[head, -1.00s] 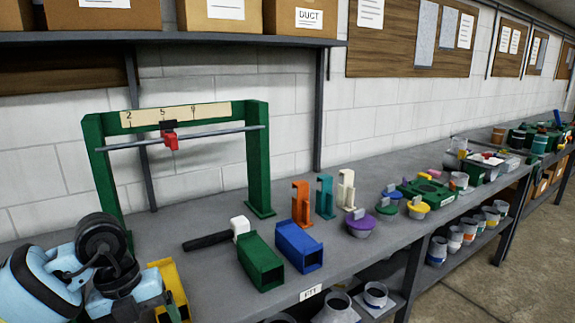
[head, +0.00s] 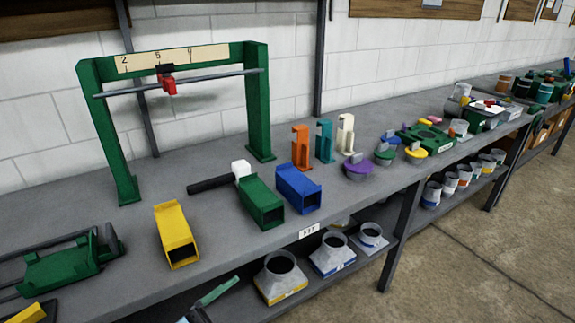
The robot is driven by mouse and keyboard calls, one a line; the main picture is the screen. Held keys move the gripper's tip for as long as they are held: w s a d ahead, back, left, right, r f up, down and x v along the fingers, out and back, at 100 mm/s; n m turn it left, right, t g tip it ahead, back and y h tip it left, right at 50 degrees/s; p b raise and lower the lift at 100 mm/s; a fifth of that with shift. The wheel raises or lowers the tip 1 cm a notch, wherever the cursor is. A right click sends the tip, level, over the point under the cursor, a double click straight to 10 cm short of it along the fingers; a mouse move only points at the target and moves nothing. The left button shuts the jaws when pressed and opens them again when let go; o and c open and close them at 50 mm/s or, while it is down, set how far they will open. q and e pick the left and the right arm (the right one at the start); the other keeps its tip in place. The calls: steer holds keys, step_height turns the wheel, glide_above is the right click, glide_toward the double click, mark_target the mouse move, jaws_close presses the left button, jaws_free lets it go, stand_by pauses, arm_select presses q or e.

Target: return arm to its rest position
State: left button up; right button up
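Neither of my grippers can be made out in the head view, and no arm lies over the bench (head: 340,125). A yellow duct piece (head: 177,235) stands on the bench near its front edge. A green duct piece (head: 261,203) and a blue one (head: 298,188) stand side by side to its right. A black-handled mallet with a white head (head: 215,182) lies behind the green piece. A small pale-blue part and a green bar (head: 218,291) show at the bottom edge; I cannot tell what they belong to.
A green gauge frame (head: 258,105) with a rod and red slider stands at the back. A green tool (head: 62,268) lies at the left. Orange (head: 301,148), teal and cream uprights and lidded pots stand to the right. Grey hoods (head: 281,277) sit on the lower shelf.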

arm_select(q)
steer(key=s+a+f+n+t+y, duration=0.2)
steer(key=s+a+f+n+y, duration=0.15)
steer(key=f+n+y, duration=0.3)
steer(key=s+a+f+n+t+y, duration=0.1)
steer(key=s+a+f+n+y, duration=0.1)
steer(key=a+f+n+y, duration=0.5)
steer(key=s+a+f+n+g+y, duration=0.1)
steer(key=s+f+g, duration=0.5)
steer(key=s+f, duration=0.7)
steer(key=s+n+y+p, duration=0.1)
steer(key=s, duration=0.1)
steer(key=shift+s+a+f+n+g+y, duration=0.2)
steer(key=shift+s+a+n+g+y, duration=0.1)
steer(key=shift+s+a+n+y, duration=0.1)
